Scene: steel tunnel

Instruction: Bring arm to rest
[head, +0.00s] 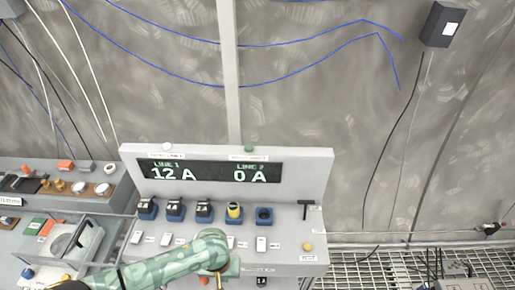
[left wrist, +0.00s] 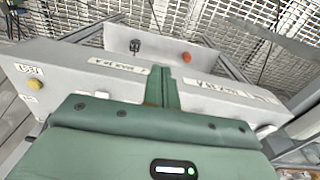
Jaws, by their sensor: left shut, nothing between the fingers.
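My left arm (head: 160,270), in mottled green, comes in from the lower left of the head view and reaches over the front of the grey control console (head: 315,180). My left gripper (left wrist: 163,90) shows in the left wrist view with its two green fingers together and nothing between them. The fingers are over the console's labelled front edge; whether they touch it I cannot tell. In the head view the arm's bend hides part of the console's lower front. My right gripper is in neither view.
The console display (head: 210,171) reads 12 A for line 1 and 0 A for line 2. Blue-based switches (head: 175,209) stand in a row below it. Another equipment panel (head: 70,190) is at the left. Open metal grating (head: 375,268) lies at the right.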

